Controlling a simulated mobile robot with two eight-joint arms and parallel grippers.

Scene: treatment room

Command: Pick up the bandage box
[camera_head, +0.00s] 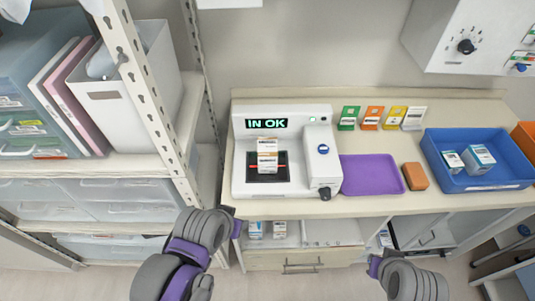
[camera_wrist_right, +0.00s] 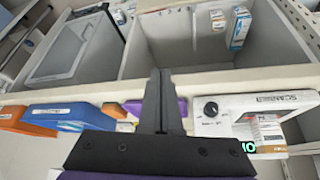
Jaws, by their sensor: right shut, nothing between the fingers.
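A small white box with orange-red print (camera_head: 268,155) stands on the dark plate of the white scanner (camera_head: 238,170), whose display reads "IN OK". Small boxes (camera_head: 480,158) lie in a blue tray (camera_head: 433,160) at the right. More small boxes stand in the shelf below the counter, also in the right wrist view (camera_wrist_right: 240,28). The labels are too small to tell which is the bandage box. My right gripper (camera_wrist_right: 160,75) is shut and empty, in front of the counter edge and apart from the boxes. My left arm shows at the lower left; its fingers are not visible.
A purple mat (camera_head: 372,175) and an orange block (camera_head: 415,176) lie between the scanner and the blue tray. Several coloured cards (camera_head: 372,117) stand behind. A shelf rack post (camera_head: 145,95) rises at the left, and a control box (camera_head: 470,38) hangs at upper right.

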